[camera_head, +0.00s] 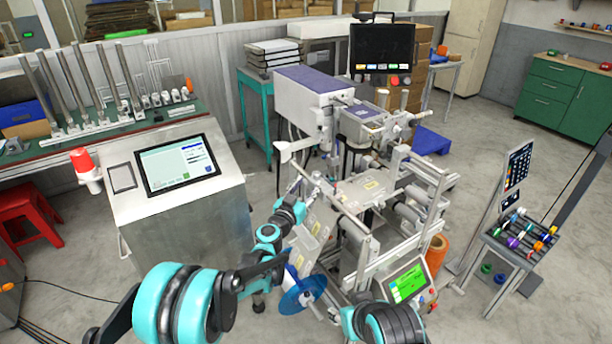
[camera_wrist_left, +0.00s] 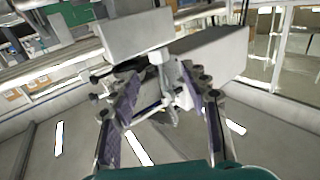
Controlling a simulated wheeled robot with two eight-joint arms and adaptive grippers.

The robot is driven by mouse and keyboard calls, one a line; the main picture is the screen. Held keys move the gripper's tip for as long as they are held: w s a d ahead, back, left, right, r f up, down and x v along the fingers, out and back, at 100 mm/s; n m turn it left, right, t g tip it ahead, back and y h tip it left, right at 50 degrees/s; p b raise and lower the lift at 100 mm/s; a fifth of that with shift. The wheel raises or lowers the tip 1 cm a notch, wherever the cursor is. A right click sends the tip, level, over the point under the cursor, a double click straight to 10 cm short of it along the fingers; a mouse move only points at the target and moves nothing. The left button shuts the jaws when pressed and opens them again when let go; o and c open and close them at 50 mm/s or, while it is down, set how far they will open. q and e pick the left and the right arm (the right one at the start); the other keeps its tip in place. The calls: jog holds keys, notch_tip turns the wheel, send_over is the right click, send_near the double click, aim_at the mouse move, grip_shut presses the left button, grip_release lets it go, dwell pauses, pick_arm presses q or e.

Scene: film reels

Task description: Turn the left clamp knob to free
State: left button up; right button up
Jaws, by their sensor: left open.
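My left gripper (camera_head: 306,178) is at the left side of the film machine (camera_head: 362,190), by its white bars and brackets. In the left wrist view the two dark, purple-padded fingers of the left gripper (camera_wrist_left: 166,100) are spread apart. A small white and grey machine part (camera_wrist_left: 183,97) shows between and beyond them; contact cannot be told. I cannot clearly make out the left clamp knob or how it is turned; it is small or hidden by the gripper. My right arm shows only at the bottom edge of the head view, and its gripper is out of view.
A blue reel disc (camera_head: 302,290) sits low at the machine's front left. A console with a screen (camera_head: 178,165) stands to the left. A green touch panel (camera_head: 407,284) is at the front right. A rack of coloured rolls (camera_head: 520,240) stands farther right, with bare floor between.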

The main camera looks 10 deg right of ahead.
aim_at(315, 176)
pick_arm(q)
jog(key=b+x, duration=0.1)
jog(key=x, duration=0.7)
jog(key=shift+s+b, duration=0.1)
jog(key=shift+b, duration=0.25)
grip_shut()
